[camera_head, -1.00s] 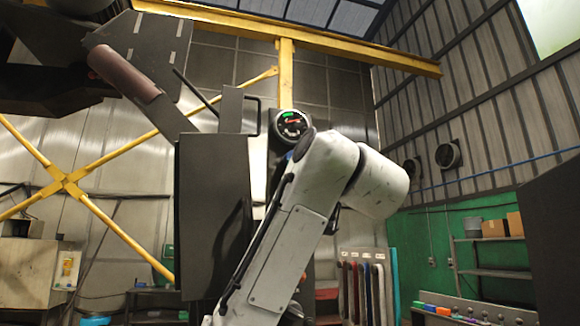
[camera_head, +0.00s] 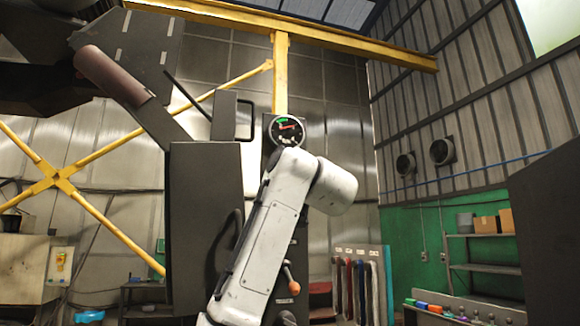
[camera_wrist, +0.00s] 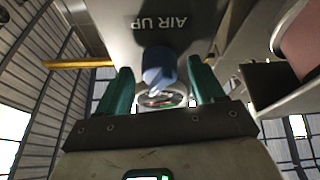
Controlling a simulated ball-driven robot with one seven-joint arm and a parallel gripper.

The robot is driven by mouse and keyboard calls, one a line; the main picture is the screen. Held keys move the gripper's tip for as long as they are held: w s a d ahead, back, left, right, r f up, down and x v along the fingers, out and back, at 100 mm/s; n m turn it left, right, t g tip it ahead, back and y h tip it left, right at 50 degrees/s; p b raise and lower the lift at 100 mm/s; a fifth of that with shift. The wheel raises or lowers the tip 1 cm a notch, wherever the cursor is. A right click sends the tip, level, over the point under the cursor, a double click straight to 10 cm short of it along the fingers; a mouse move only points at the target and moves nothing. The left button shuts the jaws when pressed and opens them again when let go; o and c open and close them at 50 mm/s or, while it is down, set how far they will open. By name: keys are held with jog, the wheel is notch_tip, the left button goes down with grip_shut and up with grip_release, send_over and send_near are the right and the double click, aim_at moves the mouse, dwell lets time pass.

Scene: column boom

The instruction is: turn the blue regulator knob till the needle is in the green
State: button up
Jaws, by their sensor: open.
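The blue regulator knob (camera_wrist: 158,68) shows in the wrist view, between the two green fingers of my gripper (camera_wrist: 161,76). The fingers are spread, one on each side of the knob; I cannot tell whether either touches it. The round gauge (camera_head: 287,130) has a black face, a green band at upper left and a red needle that looks to lie outside the band, to its right. The gauge also shows partly, behind the knob, in the wrist view (camera_wrist: 163,99). In the head view my arm hides the knob and gripper.
A panel marked "AIR UP" (camera_wrist: 165,24) appears upside down in the wrist view. A dark cabinet (camera_head: 205,225) stands left of my arm, and an orange-handled lever (camera_head: 291,279) is to its right. A rack of coloured strips (camera_head: 360,285) stands farther right.

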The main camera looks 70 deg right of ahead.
jog(key=shift+c, duration=0.2)
jog(key=c, duration=1)
jog(key=shift+r+m, duration=0.1)
jog(key=shift+m, duration=0.5)
jog(key=m+g+p, duration=0.1)
jog(key=m+g, duration=0.1)
jog(key=m, duration=0.2)
jog(key=m+g+h+p, duration=0.1)
jog(key=m+p, duration=0.1)
jog(key=m, duration=0.1)
jog(key=m+g+h+p, duration=0.1)
jog(key=m+g, duration=0.1)
jog(key=m, duration=0.2)
jog(key=shift+w+a+r+m+g, duration=0.15)
jog(key=shift+w+a+m+g, duration=0.1)
jog(key=shift+w+m+g, duration=0.05)
jog(key=m+g, duration=0.2)
jog(key=m, duration=0.3)
jog(key=shift+p, duration=0.3)
jog(key=m+y, duration=0.1)
jog(key=m, duration=0.1)
jog(key=m+g, duration=0.1)
jog(key=m, duration=0.2)
jog(key=shift+r+y, duration=0.15)
jog(key=shift+y, duration=0.25)
